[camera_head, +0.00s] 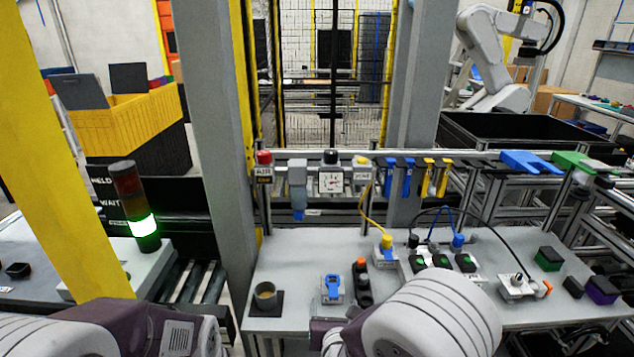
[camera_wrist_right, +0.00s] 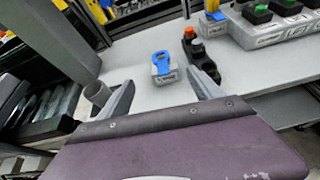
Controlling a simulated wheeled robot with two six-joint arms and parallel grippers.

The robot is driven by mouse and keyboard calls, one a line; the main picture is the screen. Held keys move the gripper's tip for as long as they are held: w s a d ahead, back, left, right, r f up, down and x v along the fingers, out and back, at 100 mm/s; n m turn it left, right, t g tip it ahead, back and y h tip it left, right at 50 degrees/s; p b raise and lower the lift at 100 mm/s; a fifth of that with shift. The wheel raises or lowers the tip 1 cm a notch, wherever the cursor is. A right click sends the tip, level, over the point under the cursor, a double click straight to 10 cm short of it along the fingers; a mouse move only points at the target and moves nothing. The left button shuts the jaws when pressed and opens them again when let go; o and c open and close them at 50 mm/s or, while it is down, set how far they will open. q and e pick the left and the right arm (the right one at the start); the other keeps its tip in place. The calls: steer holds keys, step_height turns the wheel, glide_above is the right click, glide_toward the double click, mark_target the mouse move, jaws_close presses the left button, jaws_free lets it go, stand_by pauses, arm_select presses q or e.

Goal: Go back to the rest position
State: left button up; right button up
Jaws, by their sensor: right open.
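My right gripper (camera_wrist_right: 160,78) is open in the right wrist view, its two grey fingers spread apart with nothing between them. Beyond the fingers, a small grey block with a blue clip (camera_wrist_right: 162,66) stands on the grey table; it also shows in the head view (camera_head: 332,288). In the head view my right arm enters at the bottom, its purple wrist low at the table's front edge, and its fingers are hard to make out. My left arm's white and purple links show at the bottom left; its gripper fingers are not visible.
A yellow post (camera_head: 55,150) stands left.

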steer(key=s+d+r+m+g+h, duration=0.15)
steer(key=d+m+g+h, duration=0.35)
steer(key=d, duration=0.6)
steer(key=s+d+m+h, duration=0.3)
steer(key=d+m, duration=0.5)
steer(key=d, duration=0.4)
steer(key=s+d+f+m+g+y, duration=0.1)
steer(key=s+f+m+g, duration=0.25)
steer(key=s+m, duration=0.35)
steer(key=s+d+f+m+g+y, duration=0.1)
steer(key=s+f+m+g+y, duration=0.1)
steer(key=s+m+g, duration=0.35)
steer(key=a+f+m+t+y, duration=0.2)
steer(key=a+m+y, duration=0.3)
steer(key=a+m, duration=0.5)
steer(key=shift+w+a, duration=0.15)
steer(key=shift+a, duration=0.4)
